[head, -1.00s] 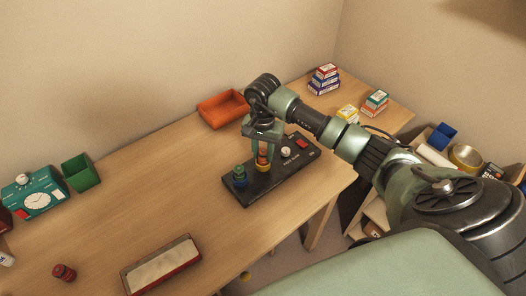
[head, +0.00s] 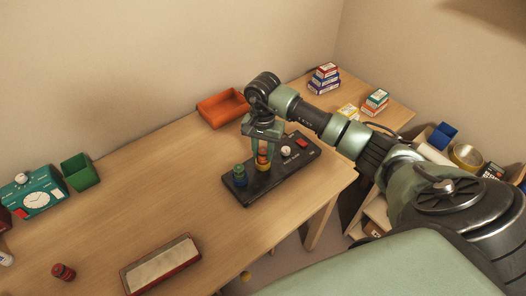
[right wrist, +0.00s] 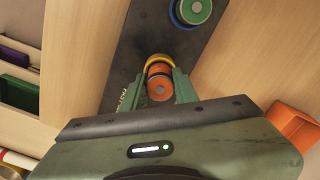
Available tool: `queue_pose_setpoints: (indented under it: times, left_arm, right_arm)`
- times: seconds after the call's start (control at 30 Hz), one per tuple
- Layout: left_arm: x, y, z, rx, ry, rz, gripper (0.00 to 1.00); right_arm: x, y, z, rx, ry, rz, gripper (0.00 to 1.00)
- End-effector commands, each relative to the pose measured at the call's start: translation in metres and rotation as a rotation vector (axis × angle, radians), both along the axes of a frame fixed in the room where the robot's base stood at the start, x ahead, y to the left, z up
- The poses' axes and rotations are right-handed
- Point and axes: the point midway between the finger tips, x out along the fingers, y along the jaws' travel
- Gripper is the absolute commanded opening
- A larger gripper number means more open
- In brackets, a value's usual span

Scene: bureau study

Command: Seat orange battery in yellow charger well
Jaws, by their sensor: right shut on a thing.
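The orange battery (head: 263,158) stands upright between the fingers of my right gripper (head: 263,152), which is shut on it. In the right wrist view the battery (right wrist: 159,88) shows its round end, with a finger on each side of it. The yellow charger well (head: 263,168) is a ring on the black charger (head: 270,186), directly under the battery. In the right wrist view the yellow ring (right wrist: 157,59) shows just beyond the battery. The battery's lower end is at or in the ring; how deep it sits is hidden. My left gripper is not in view.
A blue well (head: 240,183) holding a green battery (head: 239,170) is beside the yellow one. The charger also has a white knob (head: 286,151) and a red switch (head: 302,143). An orange tray (head: 222,110) stands behind. A red battery (head: 63,271) lies at front left.

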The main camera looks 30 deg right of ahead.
Motion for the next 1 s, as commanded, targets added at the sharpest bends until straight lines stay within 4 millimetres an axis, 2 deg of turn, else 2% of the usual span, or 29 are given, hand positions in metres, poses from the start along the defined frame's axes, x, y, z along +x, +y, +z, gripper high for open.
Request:
queue_pose_setpoints:
  times: [1.0]
  left_arm:
    - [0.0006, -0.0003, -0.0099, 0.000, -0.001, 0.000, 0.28]
  right_arm:
    - [0.0001, 0.0002, -0.0057, 0.001, -0.001, 0.000, 0.00]
